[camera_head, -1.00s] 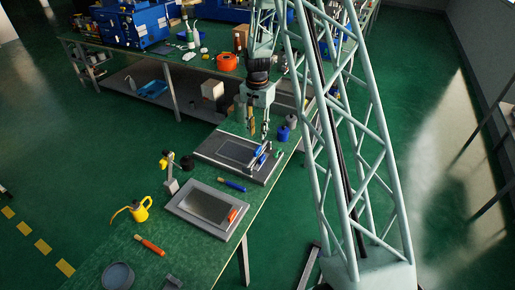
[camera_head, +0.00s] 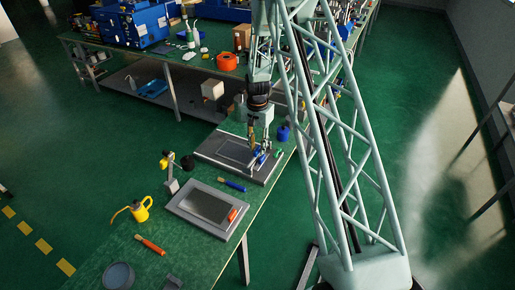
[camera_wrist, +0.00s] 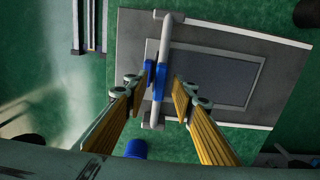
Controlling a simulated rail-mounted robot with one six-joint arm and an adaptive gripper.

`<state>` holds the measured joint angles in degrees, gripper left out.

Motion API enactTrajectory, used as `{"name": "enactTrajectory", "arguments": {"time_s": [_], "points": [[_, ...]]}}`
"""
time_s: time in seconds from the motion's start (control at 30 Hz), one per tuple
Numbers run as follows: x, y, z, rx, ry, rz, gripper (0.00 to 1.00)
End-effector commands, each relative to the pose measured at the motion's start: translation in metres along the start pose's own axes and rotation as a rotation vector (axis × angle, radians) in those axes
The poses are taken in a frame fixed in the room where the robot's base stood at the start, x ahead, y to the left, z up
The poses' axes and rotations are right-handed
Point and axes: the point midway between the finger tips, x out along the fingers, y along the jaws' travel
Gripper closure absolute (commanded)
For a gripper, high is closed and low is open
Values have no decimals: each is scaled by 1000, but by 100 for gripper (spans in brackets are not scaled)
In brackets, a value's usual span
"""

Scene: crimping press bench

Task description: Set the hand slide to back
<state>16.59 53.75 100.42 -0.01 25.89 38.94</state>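The hand slide appears to be the blue block (camera_wrist: 158,78) on a light grey rail (camera_wrist: 164,48) that runs over a grey plate (camera_wrist: 215,30). In the head view the blue block (camera_head: 258,159) is at the right side of the far grey plate (camera_head: 208,152), partly hidden by my gripper. My gripper (camera_wrist: 160,88) is open, with one yellow-padded finger on each side of the block. A gap shows between each finger and the block. In the head view my gripper (camera_head: 260,147) is low over the plate.
A second grey plate (camera_head: 178,207) with an orange-red block (camera_head: 232,215) lies nearer on the green bench. A blue-handled tool (camera_head: 231,185) lies between the plates. A gauge stand (camera_head: 172,180) and a yellow oil can (camera_head: 141,211) stand left. A blue bottle (camera_head: 283,133) stands behind.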

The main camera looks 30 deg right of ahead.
Motion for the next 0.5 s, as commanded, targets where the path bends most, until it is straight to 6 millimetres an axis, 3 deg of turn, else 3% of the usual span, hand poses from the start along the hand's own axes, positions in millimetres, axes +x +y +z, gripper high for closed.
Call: {"name": "enactTrajectory", "arguments": {"time_s": [0.4,0.5], "points": [[4,0,0,0,1,0,76],[4,0,0,0,1,-1,83]]}}
